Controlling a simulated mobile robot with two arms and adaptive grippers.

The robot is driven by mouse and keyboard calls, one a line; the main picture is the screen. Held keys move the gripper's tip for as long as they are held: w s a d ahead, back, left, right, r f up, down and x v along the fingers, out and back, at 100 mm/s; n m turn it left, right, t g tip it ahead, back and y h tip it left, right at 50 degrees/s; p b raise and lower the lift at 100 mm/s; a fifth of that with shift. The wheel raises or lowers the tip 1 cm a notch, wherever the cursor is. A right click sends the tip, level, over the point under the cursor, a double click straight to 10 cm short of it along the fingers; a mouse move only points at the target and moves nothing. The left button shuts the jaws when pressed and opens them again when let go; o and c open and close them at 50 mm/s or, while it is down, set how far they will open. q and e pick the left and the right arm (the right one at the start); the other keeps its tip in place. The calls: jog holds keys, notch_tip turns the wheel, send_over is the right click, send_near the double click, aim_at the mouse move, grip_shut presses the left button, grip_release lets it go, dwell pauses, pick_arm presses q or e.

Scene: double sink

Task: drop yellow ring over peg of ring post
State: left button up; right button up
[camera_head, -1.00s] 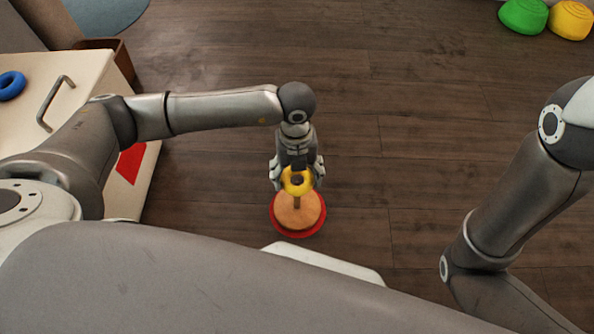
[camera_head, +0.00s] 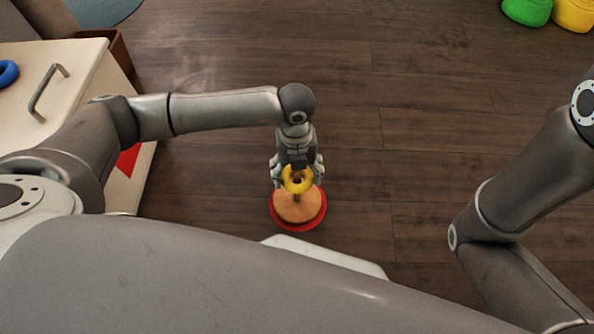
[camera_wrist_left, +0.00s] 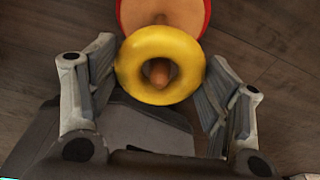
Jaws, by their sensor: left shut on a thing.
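The yellow ring (camera_head: 298,187) is in my left gripper (camera_head: 297,176), which points down over the ring post. In the left wrist view the fingers of the left gripper (camera_wrist_left: 158,88) stand on either side of the yellow ring (camera_wrist_left: 135,78). The ring post has a wooden top (camera_head: 297,212) on a red base (camera_head: 322,217), standing on the floor. Its peg (camera_wrist_left: 158,71) shows through the ring's hole in the left wrist view. I cannot tell whether the peg tip is inside the hole or just below it. My right gripper is out of view.
A cream cabinet (camera_head: 85,75) with a metal handle stands at the left, with a blue ring (camera_head: 7,73) on top. A green container (camera_head: 527,11) and a yellow one (camera_head: 574,13) are at the far right. The wooden floor around the post is mostly clear.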

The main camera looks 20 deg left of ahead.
pick_arm(q)
jog(key=o, duration=1.1)
jog(key=shift+c, duration=0.2)
jog(key=shift+r, duration=0.1)
notch_tip(320, 180, up, 12)
jog(key=w, duration=0.1)
jog(key=shift+w+a, duration=0.15)
jog(key=shift+a, duration=0.15)
jog(key=shift+f, duration=0.2)
